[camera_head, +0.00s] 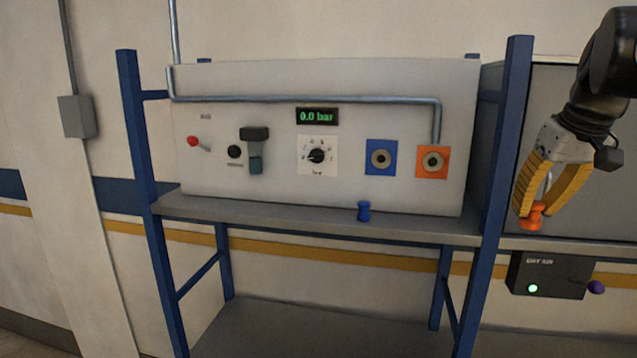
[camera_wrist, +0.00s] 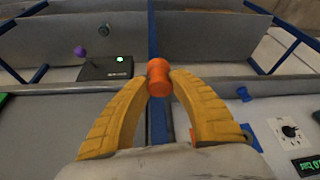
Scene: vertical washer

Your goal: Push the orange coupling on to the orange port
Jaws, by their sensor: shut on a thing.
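The orange coupling (camera_head: 533,216) is held between the yellow fingertips of my gripper (camera_head: 537,205), to the right of the panel and in front of the neighbouring grey cabinet. In the wrist view the orange coupling (camera_wrist: 159,78) sits between the tips of my gripper (camera_wrist: 158,88), which is shut on it. The orange port (camera_head: 433,161) is a round metal fitting on an orange square plate at the right of the panel. It is well to the left of the coupling and apart from it.
A blue port (camera_head: 381,158) is left of the orange one. A blue coupling (camera_head: 363,211) stands on the shelf (camera_head: 300,219) below. A blue frame post (camera_head: 502,180) rises between the panel and my gripper. A pipe (camera_head: 300,99) runs down to the orange port. A black box (camera_head: 546,276) hangs lower right.

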